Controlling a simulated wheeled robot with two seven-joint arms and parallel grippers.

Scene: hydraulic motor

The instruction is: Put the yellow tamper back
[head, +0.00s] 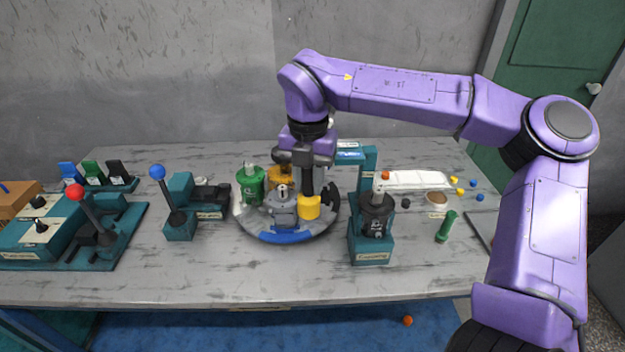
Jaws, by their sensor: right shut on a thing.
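The yellow tamper, with a dark shaft and a yellow lower end (309,208), is upright below my right gripper (306,168). The gripper is shut on its upper part. The yellow end is over the right part of the round turntable (246,222), beside a grey motor housing (283,210). I cannot tell whether it touches anything below. The gripper and wrist hide part of what stands behind. My left gripper is not in view.
A green canister (250,187) and an amber part (280,177) stand on the turntable. A teal station with a black unit (376,218) is to the right, near a green cylinder (447,226). Lever stations with a blue knob (157,172) and red knob (74,191) are left. The table front is clear.

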